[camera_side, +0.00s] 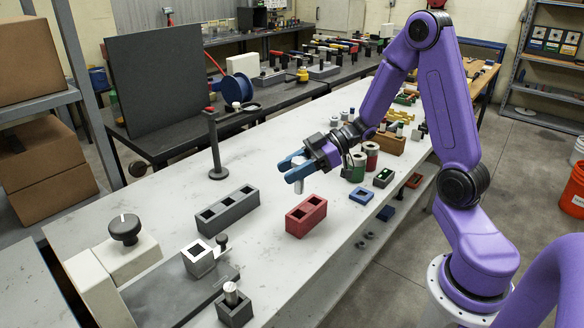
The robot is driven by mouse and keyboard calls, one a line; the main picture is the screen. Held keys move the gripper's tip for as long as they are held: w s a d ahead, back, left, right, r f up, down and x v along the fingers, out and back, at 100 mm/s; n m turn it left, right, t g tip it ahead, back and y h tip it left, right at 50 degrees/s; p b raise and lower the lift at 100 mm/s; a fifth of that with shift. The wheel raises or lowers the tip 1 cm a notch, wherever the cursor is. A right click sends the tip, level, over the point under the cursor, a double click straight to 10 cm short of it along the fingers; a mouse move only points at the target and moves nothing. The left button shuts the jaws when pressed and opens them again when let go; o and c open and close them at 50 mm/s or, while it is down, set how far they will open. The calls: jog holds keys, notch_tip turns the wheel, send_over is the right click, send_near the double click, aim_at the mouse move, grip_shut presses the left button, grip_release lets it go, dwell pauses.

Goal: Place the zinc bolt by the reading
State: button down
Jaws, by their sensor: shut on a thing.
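My gripper (293,171), with blue fingers, is above the white bench, behind and above the red two-hole block (306,216). It is shut on a pale grey metal piece (299,185), which looks like the zinc bolt; the fingers hide part of it. Another silvery cylinder (231,294) stands in a dark single-hole block (235,313) at the front. A dark grey block with several square holes (224,209) lies left of the gripper. A device with a black knob (125,228) stands at the left. No reading is legible.
A bright square-holed fixture (198,258) sits on a dark plate (165,298) at front left. A dark upright post (214,150) with a side arm stands behind the grey block. Blue (361,194) and green (383,178) blocks and several cylinders are on the right.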

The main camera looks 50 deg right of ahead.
jog(key=shift+f, duration=2.75)
jog(key=shift+f, duration=3.15)
dwell(2.1)
